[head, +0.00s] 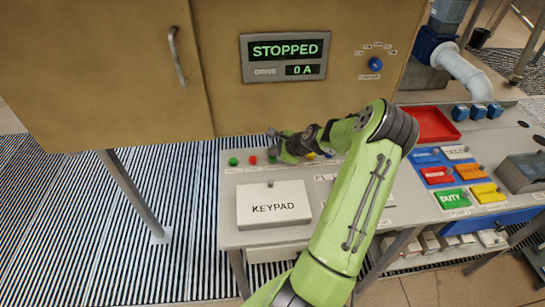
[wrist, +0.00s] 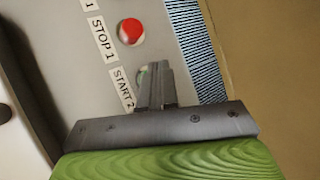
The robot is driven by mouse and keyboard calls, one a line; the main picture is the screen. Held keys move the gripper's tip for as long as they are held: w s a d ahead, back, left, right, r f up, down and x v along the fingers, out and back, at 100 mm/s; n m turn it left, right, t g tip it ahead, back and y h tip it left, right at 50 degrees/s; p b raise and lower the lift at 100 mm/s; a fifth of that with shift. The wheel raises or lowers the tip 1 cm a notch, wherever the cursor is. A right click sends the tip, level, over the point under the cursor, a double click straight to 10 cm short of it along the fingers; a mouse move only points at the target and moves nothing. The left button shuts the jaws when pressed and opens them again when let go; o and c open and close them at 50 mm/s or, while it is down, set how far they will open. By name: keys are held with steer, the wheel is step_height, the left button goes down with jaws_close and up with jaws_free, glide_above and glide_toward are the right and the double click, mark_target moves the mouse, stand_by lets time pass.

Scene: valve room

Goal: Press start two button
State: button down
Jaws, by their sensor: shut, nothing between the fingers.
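The START 2 label (wrist: 122,88) shows in the wrist view beside a green button (wrist: 143,74), which is partly hidden behind my fingers. My gripper (wrist: 156,66) is shut and empty, with its fingertips over or right by that button. I cannot tell whether they touch it. In the head view my gripper (head: 276,147) is low over the row of buttons on the bench panel, and it hides part of the row. The red STOP 1 button (wrist: 130,31) is clear of the fingers.
A green button (head: 233,161) and a red button (head: 252,160) stand left of my gripper. A KEYPAD box (head: 273,203) sits in front of them. The cabinet display (head: 285,50) behind reads STOPPED, 0 A. Coloured blocks (head: 453,199) and a red tray (head: 430,125) lie to the right.

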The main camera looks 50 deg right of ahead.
mark_target(274, 158)
steer(key=shift+f, duration=0.4)
steer(key=shift+r, duration=0.1)
stand_by(0.4)
steer(key=shift+r+p, duration=0.7)
steer(key=shift+r, duration=0.15)
step_height(274, 158, up, 5)
steer(key=p, duration=0.4)
steer(key=shift+r, duration=0.15)
steer(key=shift+f, duration=0.2)
